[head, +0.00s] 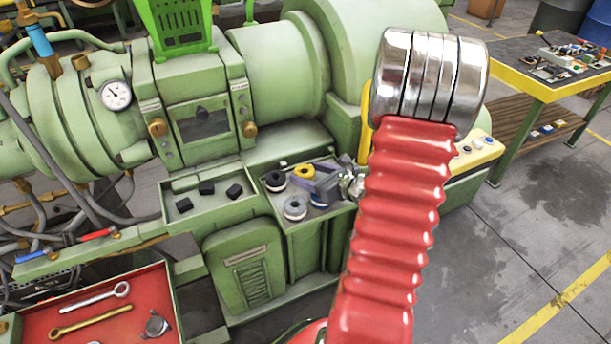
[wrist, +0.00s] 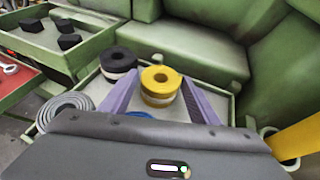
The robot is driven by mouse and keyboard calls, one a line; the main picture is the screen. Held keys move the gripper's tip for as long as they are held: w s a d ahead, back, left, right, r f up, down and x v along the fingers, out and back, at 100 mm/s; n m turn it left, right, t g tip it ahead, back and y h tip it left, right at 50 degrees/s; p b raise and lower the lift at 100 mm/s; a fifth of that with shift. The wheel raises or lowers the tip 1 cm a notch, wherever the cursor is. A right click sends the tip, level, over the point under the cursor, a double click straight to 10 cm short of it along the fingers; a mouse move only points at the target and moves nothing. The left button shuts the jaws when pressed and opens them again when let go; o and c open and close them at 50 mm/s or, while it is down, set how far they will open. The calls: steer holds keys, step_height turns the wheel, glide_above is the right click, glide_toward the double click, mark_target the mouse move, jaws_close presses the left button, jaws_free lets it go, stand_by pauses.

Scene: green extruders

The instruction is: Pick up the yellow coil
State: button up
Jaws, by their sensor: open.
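The yellow coil (head: 304,170) lies in a green tray on the machine's front in the head view. In the wrist view the yellow coil (wrist: 160,88) is upright on its flat side, with a dark central hole and a pale band lower down. My gripper (head: 314,178) is open at the coil in the head view. In the wrist view its purple fingers (wrist: 158,84) stand on either side of the coil. I cannot tell whether they touch it.
A black-and-white coil (wrist: 118,62) sits close left of the yellow one. A grey coil (wrist: 65,108) lies nearer left, and a blue item (wrist: 138,115) is mostly hidden. The tray (head: 325,222) has raised walls. A neighbouring tray (head: 212,213) holds black blocks. The machine body rises behind.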

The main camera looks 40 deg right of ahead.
mark_target(308, 173)
steer(key=shift+w, duration=0.1)
steer(key=shift+c, duration=0.2)
steer(key=c, duration=0.9)
steer(key=shift+o, duration=0.2)
steer(key=shift+r, duration=0.1)
steer(key=shift+r, duration=4.85)
